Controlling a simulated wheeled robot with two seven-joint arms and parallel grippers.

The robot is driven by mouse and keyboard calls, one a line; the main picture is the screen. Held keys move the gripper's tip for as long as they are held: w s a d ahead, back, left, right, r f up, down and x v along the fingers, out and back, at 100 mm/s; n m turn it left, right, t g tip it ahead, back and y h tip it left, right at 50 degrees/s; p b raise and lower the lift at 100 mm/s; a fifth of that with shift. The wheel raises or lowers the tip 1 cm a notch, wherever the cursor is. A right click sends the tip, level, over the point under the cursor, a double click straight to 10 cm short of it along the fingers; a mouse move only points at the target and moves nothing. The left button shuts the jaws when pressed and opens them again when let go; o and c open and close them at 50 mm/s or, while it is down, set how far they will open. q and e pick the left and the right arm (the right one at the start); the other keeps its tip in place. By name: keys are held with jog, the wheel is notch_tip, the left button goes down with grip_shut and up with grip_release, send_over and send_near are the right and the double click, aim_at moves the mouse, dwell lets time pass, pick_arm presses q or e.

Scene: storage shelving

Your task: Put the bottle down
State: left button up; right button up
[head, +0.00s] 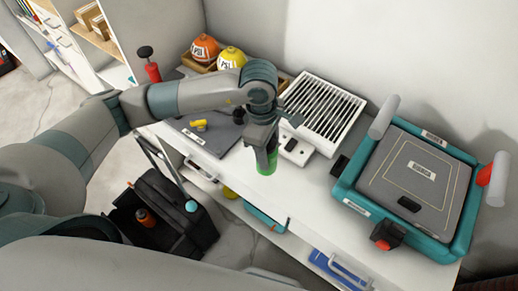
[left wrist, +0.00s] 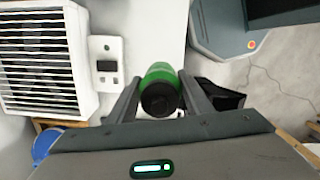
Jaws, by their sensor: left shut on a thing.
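A green bottle (head: 265,165) with a dark cap is between the fingers of my left gripper (head: 262,148), over the front part of the white counter (head: 305,190). In the left wrist view the bottle (left wrist: 160,88) shows cap-first between the two fingers of my left gripper (left wrist: 160,97), which is shut on it. The bottle looks upright. I cannot tell whether its base touches the counter. My right gripper is not in view.
A white vented unit (head: 322,108) stands behind the bottle. A teal-framed platform (head: 415,175) is at the right. A grey board (head: 208,130) with a yellow item lies left. Two helmets (head: 205,48) sit at the back. The counter between bottle and platform is clear.

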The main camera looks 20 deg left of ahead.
pick_arm(q)
jog(key=w+a+f, duration=0.1)
jog(key=w+a+f+p, duration=0.1)
jog(key=a, duration=0.1)
jog(key=shift+w+a+f, duration=0.3)
jog(key=shift+w+f, duration=0.05)
notch_tip(320, 180, down, 4)
jog(key=shift+p, duration=1.1)
